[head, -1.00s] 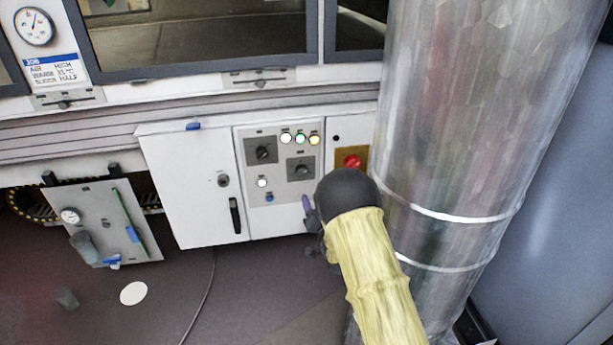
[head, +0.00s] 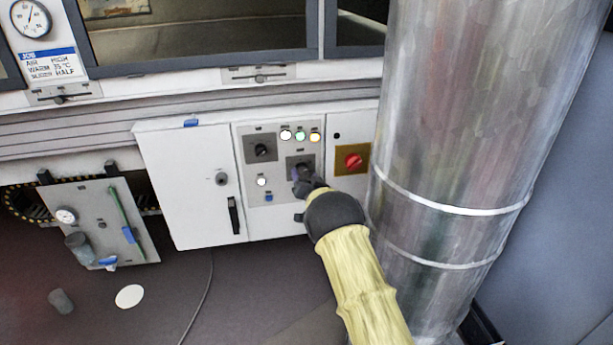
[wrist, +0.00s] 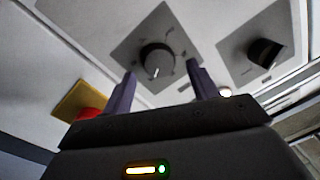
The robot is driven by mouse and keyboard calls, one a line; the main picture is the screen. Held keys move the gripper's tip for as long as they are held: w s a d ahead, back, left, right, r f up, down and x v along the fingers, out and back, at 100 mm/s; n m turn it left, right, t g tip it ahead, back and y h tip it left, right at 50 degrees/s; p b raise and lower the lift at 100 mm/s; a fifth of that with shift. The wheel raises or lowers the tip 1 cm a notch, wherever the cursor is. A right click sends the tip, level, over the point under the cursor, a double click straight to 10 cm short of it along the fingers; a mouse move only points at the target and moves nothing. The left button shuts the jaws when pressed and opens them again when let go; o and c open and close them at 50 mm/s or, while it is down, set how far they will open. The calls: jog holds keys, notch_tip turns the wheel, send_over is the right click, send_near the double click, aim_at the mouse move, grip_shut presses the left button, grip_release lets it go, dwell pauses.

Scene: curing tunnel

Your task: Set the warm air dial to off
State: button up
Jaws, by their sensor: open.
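A white control box carries a grey panel (head: 279,196) with two black dials on square plates. The upper left dial (head: 261,150) also shows at the right of the wrist view (wrist: 264,52). The lower right dial (wrist: 157,59) is centred in the wrist view, its white mark pointing down the picture. The labels are too small to tell which is warm air. My gripper (wrist: 161,78) is open and empty, facing the lower right dial, with a finger towards either side; contact is not visible. In the head view my gripper (head: 303,180) partly hides that dial's plate.
A red knob (head: 353,161) on a yellow plate sits right of the panel. Lit lamps (head: 300,135) are above the dials; a white button (head: 261,181) is at the left. A large metal duct (head: 450,130) stands close right of my arm. A job card (head: 50,65) hangs upper left.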

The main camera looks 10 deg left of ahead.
jog(key=shift+w+a, duration=0.2)
jog(key=shift+w, duration=0.4)
jog(key=shift+w+a, duration=0.1)
jog(key=shift+a, duration=0.05)
jog(key=c, duration=1)
